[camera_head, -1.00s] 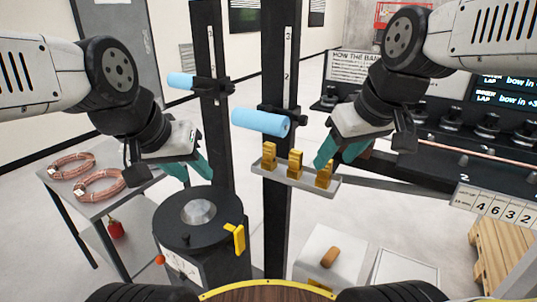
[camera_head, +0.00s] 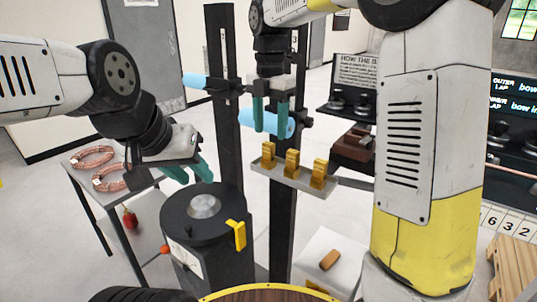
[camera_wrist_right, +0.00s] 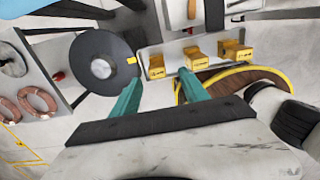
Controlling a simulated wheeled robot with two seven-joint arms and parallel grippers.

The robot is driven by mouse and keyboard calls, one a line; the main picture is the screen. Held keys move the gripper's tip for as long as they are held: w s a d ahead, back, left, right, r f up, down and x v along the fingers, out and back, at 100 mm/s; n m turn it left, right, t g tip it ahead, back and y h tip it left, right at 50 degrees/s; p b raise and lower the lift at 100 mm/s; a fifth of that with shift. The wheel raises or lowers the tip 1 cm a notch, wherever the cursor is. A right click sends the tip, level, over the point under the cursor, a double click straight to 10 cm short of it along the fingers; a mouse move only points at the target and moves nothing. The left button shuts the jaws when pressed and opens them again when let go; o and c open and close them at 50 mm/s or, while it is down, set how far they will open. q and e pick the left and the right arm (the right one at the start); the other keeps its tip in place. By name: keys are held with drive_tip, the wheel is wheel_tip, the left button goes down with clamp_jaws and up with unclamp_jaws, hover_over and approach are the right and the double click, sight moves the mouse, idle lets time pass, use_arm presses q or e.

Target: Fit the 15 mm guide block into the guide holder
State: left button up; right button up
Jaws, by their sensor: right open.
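Three brass-yellow guide blocks stand in a row on a small grey tray: a left one (camera_head: 268,156), a middle one (camera_head: 292,162) and a right one (camera_head: 319,173). The tray (camera_head: 283,180) is fixed to a black post. Their size marks are too small to read. My right gripper (camera_head: 270,128) is open and empty, pointing down above the left end of the tray; in the right wrist view its fingers (camera_wrist_right: 160,90) frame the left block (camera_wrist_right: 156,66). My left gripper (camera_head: 188,178) hangs over the black drum's rear left; its jaw gap is unclear. I cannot identify the guide holder with certainty.
A black round drum (camera_head: 177,222) with a yellow tab (camera_head: 238,235) stands in front of the left gripper. Copper coils (camera_head: 108,178) lie on a side table. Blue cylinders (camera_head: 254,122) are on the black posts, close behind the right gripper. A white box (camera_head: 310,270) stands below.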

sight(268, 143)
drive_tip(key=f, duration=0.5)
drive_tip(key=shift+w+a+f, duration=0.15)
drive_tip(key=shift+a+f, duration=0.05)
drive_tip(key=shift+f, duration=0.15)
clamp_jaws()
